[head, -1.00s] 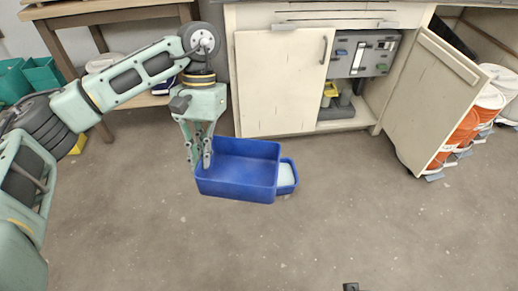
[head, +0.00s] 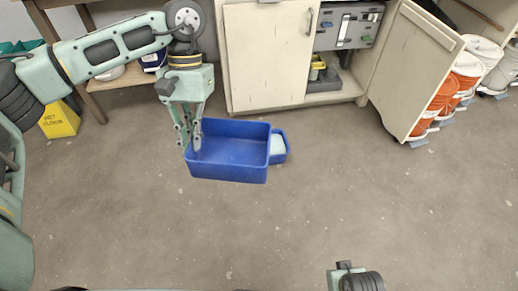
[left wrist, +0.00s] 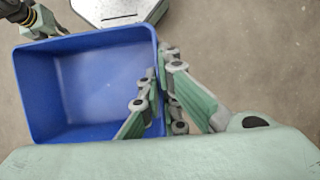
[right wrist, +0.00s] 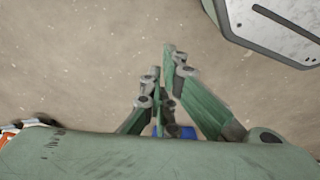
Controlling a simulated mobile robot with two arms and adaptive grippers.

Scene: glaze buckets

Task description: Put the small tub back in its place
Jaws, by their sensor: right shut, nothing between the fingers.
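A blue open tub (head: 229,166) hangs from my left gripper (head: 188,144), which is shut on its left wall in the head view. The tub is roughly level and looks empty. In the left wrist view the tub (left wrist: 95,85) shows with one finger inside and one outside its wall. A second blue container (head: 279,157) with a whitish inside shows just right of the held tub, partly hidden by it. My right gripper (right wrist: 163,75) is shut and empty in the right wrist view; in the head view only part of that arm shows.
A cream cabinet (head: 265,55) stands behind, with its right door (head: 418,75) swung open. Orange and white buckets (head: 440,100) stand beyond that door. The floor in front is clear.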

